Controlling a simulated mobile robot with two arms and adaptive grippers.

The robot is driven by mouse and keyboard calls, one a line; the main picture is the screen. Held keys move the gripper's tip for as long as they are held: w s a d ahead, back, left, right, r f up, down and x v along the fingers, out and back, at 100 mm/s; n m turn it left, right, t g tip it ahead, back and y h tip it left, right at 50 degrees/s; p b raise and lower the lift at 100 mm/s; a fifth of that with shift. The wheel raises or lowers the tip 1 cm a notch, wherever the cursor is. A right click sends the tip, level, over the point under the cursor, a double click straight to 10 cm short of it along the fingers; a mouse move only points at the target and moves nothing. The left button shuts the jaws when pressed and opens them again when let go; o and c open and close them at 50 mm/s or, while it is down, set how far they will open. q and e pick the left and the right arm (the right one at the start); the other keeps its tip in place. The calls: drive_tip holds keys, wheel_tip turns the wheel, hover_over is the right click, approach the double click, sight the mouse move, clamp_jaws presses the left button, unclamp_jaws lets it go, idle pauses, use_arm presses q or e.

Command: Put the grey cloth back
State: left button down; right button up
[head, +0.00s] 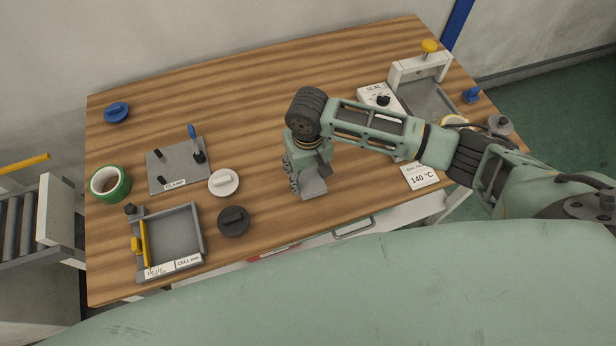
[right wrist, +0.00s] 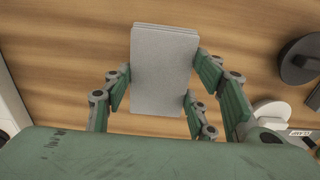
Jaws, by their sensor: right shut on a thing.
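My right gripper (head: 303,172) points down over the front middle of the wooden table. It is shut on the grey cloth (head: 314,188), a folded flat block. In the right wrist view the grey cloth (right wrist: 165,70) sits upright between the green finger pads of the right gripper (right wrist: 162,88), with bare wood behind it. I cannot tell whether the cloth touches the table. My left gripper is not in view.
Left of the gripper are a white knobbed disc (head: 223,182), a black knobbed disc (head: 234,221), the clamp plate (head: 180,177), a grey tray (head: 204,236) and green tape (head: 110,183). The seal station (head: 427,97) and 140 °C card (head: 420,177) are right. The back middle is clear.

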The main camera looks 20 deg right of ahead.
sight(308, 175)
drive_tip(key=shift+w+f+p, duration=0.1)
drive_tip(key=shift+f+p, duration=0.3)
drive_tip(key=shift+f, duration=1.7)
drive_tip(key=o, duration=1.1)
drive_tip(key=shift+f, duration=0.1)
wheel_tip(308, 175, up, 12)
drive_tip(key=shift+r+b, duration=0.15)
drive_tip(key=shift+b, duration=0.35)
